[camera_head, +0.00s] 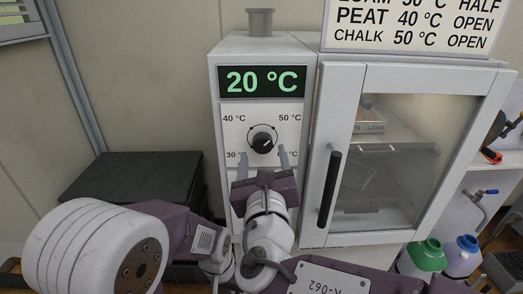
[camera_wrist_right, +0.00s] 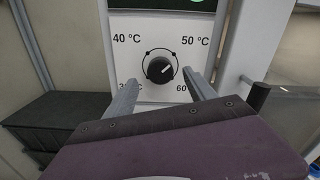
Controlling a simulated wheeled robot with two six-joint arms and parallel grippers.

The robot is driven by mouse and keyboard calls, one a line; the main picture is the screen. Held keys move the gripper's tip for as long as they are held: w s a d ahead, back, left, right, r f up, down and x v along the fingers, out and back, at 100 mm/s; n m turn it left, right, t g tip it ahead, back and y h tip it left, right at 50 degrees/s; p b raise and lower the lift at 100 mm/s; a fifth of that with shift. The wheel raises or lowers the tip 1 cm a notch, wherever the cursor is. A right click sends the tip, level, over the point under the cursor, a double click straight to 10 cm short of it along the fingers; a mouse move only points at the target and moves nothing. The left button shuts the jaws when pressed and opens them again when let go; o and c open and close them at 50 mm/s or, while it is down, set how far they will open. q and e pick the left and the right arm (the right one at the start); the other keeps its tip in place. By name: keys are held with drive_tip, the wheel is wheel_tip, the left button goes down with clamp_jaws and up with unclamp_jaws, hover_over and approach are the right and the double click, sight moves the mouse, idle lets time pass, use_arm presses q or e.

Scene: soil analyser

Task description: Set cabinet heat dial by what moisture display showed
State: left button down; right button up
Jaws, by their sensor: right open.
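The heat dial (camera_head: 262,142) is a round black knob on the white front of the cabinet's control column, with marks for 30, 40, 50 and 60 °C around it. In the right wrist view the dial (camera_wrist_right: 160,69) shows a light pointer toward the upper right. Above it a display (camera_head: 262,81) reads 20 °C in green. My right gripper (camera_head: 263,157) is open, its two grey fingers reaching toward the panel just below the dial. In the wrist view the fingers (camera_wrist_right: 160,85) stand apart, left and right below the knob, not visibly touching it. My left gripper is not in view.
The cabinet's glass door (camera_head: 412,150) is shut, with a black handle (camera_head: 330,188) right of my gripper. A sign (camera_head: 410,22) above lists soils with temperatures, partly cut off. A black case (camera_head: 135,178) stands at left; bottles (camera_head: 428,256) stand at lower right.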

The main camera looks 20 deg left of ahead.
sight(263, 147)
drive_tip(key=x, duration=0.5)
drive_tip(key=shift+c, duration=0.3)
drive_tip(key=c, duration=1.3)
drive_tip(key=shift+f+m+b, duration=0.2)
drive_tip(key=shift+m+b, duration=0.2)
drive_tip(key=shift+b, duration=0.35)
drive_tip(key=m+b, duration=0.8)
drive_tip(key=b, duration=0.1)
drive_tip(key=shift+f+m, duration=0.15)
drive_tip(key=shift+m, duration=0.15)
drive_tip(key=m+b, duration=0.3)
drive_tip(key=m, duration=0.1)
drive_tip(key=shift+b, duration=0.3)
drive_tip(key=shift+d+m+b, duration=0.1)
drive_tip(key=shift+m+b, duration=1.15)
drive_tip(key=shift+m, duration=0.95)
